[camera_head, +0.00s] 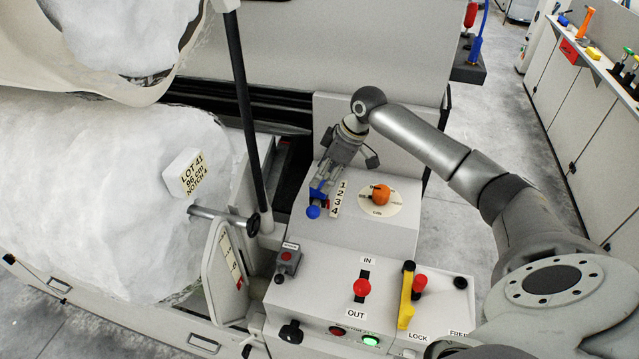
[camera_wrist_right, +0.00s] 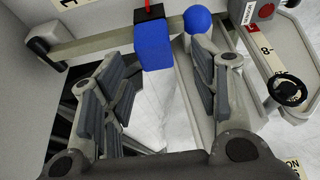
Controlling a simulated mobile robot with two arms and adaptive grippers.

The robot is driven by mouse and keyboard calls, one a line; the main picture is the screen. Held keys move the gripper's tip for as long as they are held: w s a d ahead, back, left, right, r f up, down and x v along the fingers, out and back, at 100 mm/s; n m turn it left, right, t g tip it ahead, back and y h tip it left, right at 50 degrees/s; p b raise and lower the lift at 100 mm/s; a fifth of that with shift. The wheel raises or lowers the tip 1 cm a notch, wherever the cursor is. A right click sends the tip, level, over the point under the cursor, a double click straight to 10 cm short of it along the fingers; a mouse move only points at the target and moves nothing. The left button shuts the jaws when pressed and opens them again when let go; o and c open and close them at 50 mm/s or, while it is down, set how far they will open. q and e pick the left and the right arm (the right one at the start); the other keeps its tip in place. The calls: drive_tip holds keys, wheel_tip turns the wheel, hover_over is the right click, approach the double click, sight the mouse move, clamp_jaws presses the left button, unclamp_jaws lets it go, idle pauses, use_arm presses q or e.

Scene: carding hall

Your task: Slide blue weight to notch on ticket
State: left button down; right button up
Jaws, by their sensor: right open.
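The blue weight (camera_head: 318,189) is a block on a bar on the machine's light grey housing; in the right wrist view it shows as a blue block (camera_wrist_right: 153,47) on a tan beam. A plate numbered 1 to 4 (camera_head: 338,198) lies beside the bar; I cannot tell which notch the weight is at. A blue ball (camera_head: 313,211) is near the bar's lower end. The ticket (camera_head: 186,173) on the white fibre roll reads LOT 41, 96 cm, NOTCH 4. My right gripper (camera_wrist_right: 155,62) is open, its fingers on either side of the weight, apparently not touching. My left gripper is not in view.
An orange knob (camera_head: 381,195) on a round dial stands right of the number plate. Below are a red IN/OUT knob (camera_head: 361,288), a yellow lever (camera_head: 406,296) and a small grey box with a red button (camera_head: 287,257). A black upright rod (camera_head: 240,100) stands to the left.

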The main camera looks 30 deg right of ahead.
drive_tip(key=v, duration=0.6)
drive_tip(key=shift+r, duration=0.25)
drive_tip(key=shift+s+f, duration=0.1)
drive_tip(key=shift+s, duration=0.05)
